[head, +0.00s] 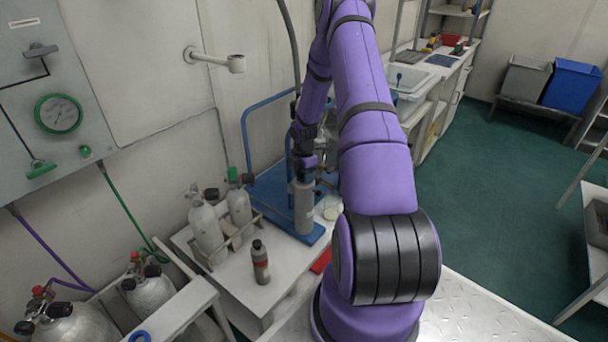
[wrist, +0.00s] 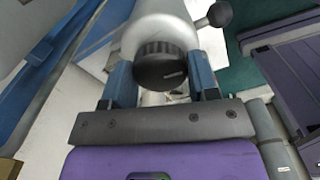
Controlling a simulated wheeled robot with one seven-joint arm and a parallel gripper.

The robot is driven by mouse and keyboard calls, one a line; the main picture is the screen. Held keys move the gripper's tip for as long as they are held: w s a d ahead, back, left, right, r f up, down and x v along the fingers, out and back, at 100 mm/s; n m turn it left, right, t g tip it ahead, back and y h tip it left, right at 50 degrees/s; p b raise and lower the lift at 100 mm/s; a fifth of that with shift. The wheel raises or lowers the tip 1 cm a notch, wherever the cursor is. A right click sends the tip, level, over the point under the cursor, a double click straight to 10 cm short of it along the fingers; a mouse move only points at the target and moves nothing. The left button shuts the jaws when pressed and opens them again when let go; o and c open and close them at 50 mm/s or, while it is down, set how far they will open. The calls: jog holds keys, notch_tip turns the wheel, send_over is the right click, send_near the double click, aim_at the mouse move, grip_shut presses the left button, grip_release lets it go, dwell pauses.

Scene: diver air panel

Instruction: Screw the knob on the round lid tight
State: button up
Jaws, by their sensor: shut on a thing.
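In the wrist view, a black ridged knob (wrist: 160,66) sits on the end of a light grey rounded body (wrist: 152,28); I cannot tell how much of this is the round lid. My gripper (wrist: 161,75) has its two blue fingers on either side of the knob and is shut on it. The fingers cover the knob's left and right sides. Whether a gap is left under the knob is not clear. In the head view my purple arm hides much of this work area.
In the head view, a low white table (head: 240,286) holds grey cylinders (head: 206,230) in a rack and a small dark bottle (head: 260,262). A blue frame (head: 262,189) stands behind. A gauge panel (head: 40,90) is on the left wall. Green floor (head: 490,180) is open at right.

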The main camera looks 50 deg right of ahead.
jog(key=m, duration=0.8)
jog(key=shift+m, duration=0.3)
jog(key=m, duration=0.4)
jog(key=shift+m, duration=0.3)
jog(key=m, duration=0.4)
jog(key=shift+w, duration=0.1)
jog(key=m, duration=0.8)
jog(key=shift+m, duration=0.3)
jog(key=m, duration=0.4)
jog(key=shift+m, duration=2.2)
